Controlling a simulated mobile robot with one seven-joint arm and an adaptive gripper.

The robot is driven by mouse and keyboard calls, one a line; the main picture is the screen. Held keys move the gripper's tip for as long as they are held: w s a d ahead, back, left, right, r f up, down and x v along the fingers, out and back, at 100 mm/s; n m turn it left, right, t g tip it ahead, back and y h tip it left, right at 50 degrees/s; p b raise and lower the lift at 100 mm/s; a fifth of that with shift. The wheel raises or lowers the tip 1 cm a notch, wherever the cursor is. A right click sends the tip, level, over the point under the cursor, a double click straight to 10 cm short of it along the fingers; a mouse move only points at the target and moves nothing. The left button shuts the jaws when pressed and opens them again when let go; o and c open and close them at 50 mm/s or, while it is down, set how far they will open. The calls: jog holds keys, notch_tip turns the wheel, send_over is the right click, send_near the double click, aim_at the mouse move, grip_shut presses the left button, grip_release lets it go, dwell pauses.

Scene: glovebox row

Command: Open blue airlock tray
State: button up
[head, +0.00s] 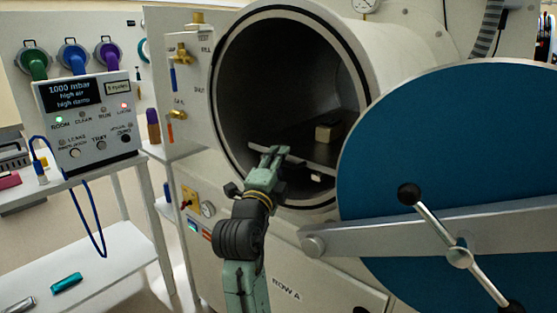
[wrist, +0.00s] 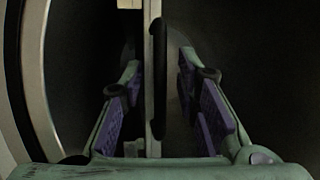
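The airlock tray (head: 315,167) lies inside the round chamber, with a pale front edge and a dark bed. The blue round airlock door (head: 440,150) is swung open to the right. My gripper (head: 271,153) is at the chamber mouth, by the left part of the tray's front edge. In the wrist view my gripper (wrist: 160,60) is open, its fingers on either side of the pale tray edge (wrist: 148,85) and a dark bar-shaped handle (wrist: 158,80). Gaps show on both sides, so neither finger visibly clamps it.
A small beige block (head: 327,132) sits on the tray. The chamber rim (head: 221,128) curves close to my gripper's left. The door's grey arm (head: 400,228) and black-knobbed crank (head: 432,216) stand at the right. A control box (head: 88,120) and shelf are at the left.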

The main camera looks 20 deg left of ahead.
jog(key=shift+c, duration=0.6)
grip_shut()
dwell(0.3)
